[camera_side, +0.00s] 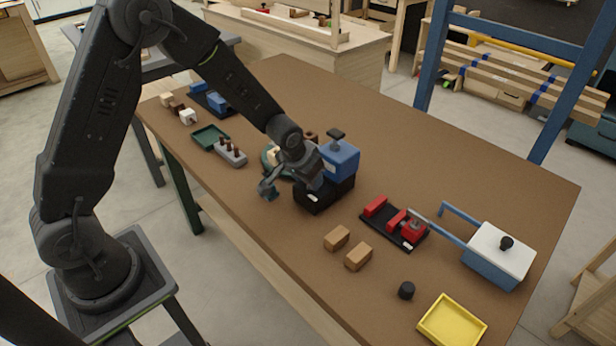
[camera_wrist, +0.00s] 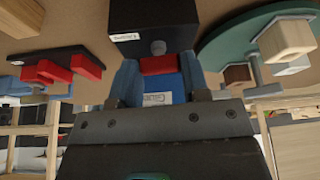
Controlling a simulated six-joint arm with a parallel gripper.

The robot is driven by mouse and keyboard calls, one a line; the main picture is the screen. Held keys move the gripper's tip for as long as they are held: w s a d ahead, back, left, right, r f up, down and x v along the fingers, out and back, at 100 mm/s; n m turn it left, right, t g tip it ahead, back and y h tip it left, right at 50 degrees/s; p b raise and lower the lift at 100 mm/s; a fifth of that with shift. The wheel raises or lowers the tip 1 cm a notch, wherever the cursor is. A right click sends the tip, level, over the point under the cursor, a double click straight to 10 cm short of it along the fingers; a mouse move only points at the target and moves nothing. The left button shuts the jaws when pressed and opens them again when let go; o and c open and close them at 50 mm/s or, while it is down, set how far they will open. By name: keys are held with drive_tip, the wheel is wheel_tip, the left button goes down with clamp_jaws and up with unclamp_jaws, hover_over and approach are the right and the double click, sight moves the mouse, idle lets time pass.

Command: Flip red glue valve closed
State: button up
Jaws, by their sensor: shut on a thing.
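The glue unit is a blue tank (camera_side: 342,160) on a black base (camera_side: 330,195), with a dark knob on top. In the wrist view the black base (camera_wrist: 150,25) carries a white label, and part of the blue tank (camera_wrist: 168,88) shows between my fingers. The red valve handle (camera_wrist: 158,65) lies crosswise between the fingertips, beside a grey round stem (camera_wrist: 158,47). My gripper (camera_wrist: 157,72) is shut on the red handle. In the side view my gripper (camera_side: 285,182) is at the left face of the unit, and the red handle is hidden there.
A black plate with red clamp parts (camera_side: 395,222) and a white-lidded blue box (camera_side: 497,255) stand to the right. Two wooden blocks (camera_side: 337,238), a black knob (camera_side: 406,290) and a yellow tray (camera_side: 452,322) lie near the front. A green round stand (camera_wrist: 235,35) is close by.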

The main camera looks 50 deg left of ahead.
drive_tip(key=shift+a+m, duration=0.1)
drive_tip(key=shift+m, duration=0.6)
idle(0.3)
drive_tip(key=o, duration=0.9)
drive_tip(key=v, duration=1.3)
drive_tip(key=shift+s+a+r, duration=0.1)
drive_tip(key=shift+a+r, duration=0.1)
drive_tip(key=shift+r, duration=0.2)
drive_tip(key=shift+t, duration=0.5)
drive_tip(key=s+r, duration=0.3)
drive_tip(key=s, duration=0.3)
drive_tip(key=s+d+r, duration=0.1)
drive_tip(key=s+r, duration=0.2)
drive_tip(key=s, duration=0.4)
drive_tip(key=s+d+r, duration=0.1)
drive_tip(key=s+r, duration=0.3)
drive_tip(key=s, duration=0.3)
drive_tip(key=shift+s+d+r, duration=0.1)
